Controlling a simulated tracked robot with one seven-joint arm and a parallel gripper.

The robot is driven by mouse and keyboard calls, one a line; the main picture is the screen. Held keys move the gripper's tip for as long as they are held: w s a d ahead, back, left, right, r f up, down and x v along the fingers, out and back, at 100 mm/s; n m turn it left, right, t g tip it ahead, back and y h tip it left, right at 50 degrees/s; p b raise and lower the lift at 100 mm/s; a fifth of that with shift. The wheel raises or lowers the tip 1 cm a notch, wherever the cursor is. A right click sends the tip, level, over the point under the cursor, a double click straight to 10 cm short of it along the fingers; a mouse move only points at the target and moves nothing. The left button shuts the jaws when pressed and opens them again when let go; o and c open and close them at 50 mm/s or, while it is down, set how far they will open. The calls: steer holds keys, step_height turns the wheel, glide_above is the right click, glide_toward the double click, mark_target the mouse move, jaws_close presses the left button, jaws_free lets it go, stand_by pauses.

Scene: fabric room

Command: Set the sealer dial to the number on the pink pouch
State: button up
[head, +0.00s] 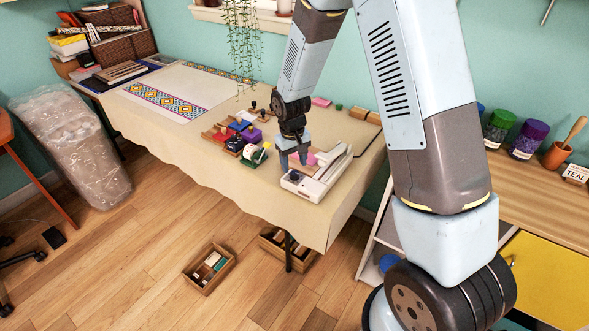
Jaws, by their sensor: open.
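The sealer (325,176) is a long white device near the front right edge of the cloth-covered table. A dark round knob, which looks like its dial (295,177), is on its near left end; its setting is too small to read. My gripper (292,162) points down just above that end of the sealer, fingers apart and empty. I cannot tell whether it touches the dial. A pink patch (311,158) shows just behind the gripper, partly hidden, and a flat pink item (321,102) lies at the table's back edge. I cannot tell which is the pouch, and no number is legible.
A green and white object (254,156) and small coloured items in a wooden tray (222,132) stand left of the sealer. Patterned fabric (165,101) covers the table's left part. Open wooden boxes (209,268) lie on the floor. Jars (528,139) stand on the right counter.

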step_height(320, 180, up, 10)
steer(key=shift+a, duration=0.2)
steer(key=shift+s, duration=0.1)
step_height(320, 180, up, 10)
steer(key=m+t, duration=0.1)
glide_above(293, 174)
steer(key=s+d, duration=0.3)
steer(key=d, duration=0.3)
steer(key=s+d+r+m+t, duration=0.2)
steer(key=s+d+r, duration=0.4)
steer(key=s+r, duration=0.15)
steer(key=s+d+r+m+t, duration=0.1)
steer(key=s+d+r, duration=0.2)
steer(key=s, duration=0.4)
steer(key=s+d+r+m+t, duration=0.1)
steer(key=s+d+r, duration=0.2)
steer(key=s, duration=0.5)
steer(key=shift+d+r+y, duration=0.3)
steer(key=shift+d+r, duration=0.1)
steer(key=shift+d, duration=0.05)
